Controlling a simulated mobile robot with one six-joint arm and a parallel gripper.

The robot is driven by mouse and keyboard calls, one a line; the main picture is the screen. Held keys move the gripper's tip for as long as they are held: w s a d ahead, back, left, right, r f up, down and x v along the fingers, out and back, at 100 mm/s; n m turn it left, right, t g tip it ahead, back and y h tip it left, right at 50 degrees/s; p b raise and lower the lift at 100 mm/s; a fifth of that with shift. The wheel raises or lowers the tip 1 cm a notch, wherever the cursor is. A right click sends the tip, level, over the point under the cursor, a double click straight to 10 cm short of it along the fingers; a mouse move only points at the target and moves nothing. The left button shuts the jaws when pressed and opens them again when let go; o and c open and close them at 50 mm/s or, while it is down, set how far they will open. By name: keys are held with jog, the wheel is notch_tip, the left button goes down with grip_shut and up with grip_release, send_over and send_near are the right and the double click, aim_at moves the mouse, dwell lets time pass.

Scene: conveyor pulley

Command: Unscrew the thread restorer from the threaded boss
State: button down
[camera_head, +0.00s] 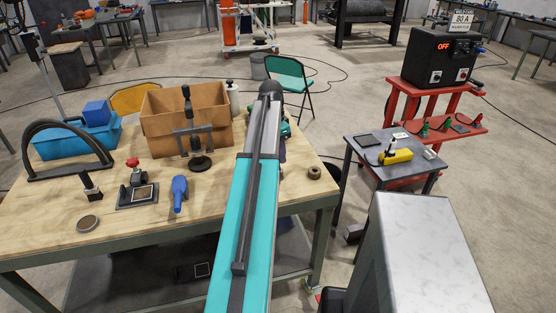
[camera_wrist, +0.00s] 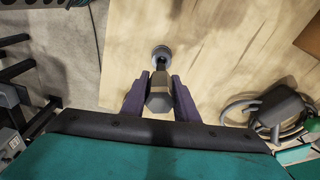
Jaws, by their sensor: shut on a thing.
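In the wrist view, my gripper (camera_wrist: 159,84) has its two dark purple fingers closed on either side of a grey, faceted cylinder, which looks like the thread restorer (camera_wrist: 159,101). Its far end narrows to a dark stem that meets a small round grey piece on the wooden table, apparently the threaded boss (camera_wrist: 161,50). I cannot tell how much thread is engaged. In the head view, my teal arm reaches over the table and hides my fingers, the restorer and the boss.
A coiled dark cable (camera_wrist: 237,108) lies right of my gripper. A small grey table (camera_head: 370,150) stands right.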

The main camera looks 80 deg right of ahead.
jog(key=shift+r+p, duration=2.35)
jog(key=shift+r, duration=1.55)
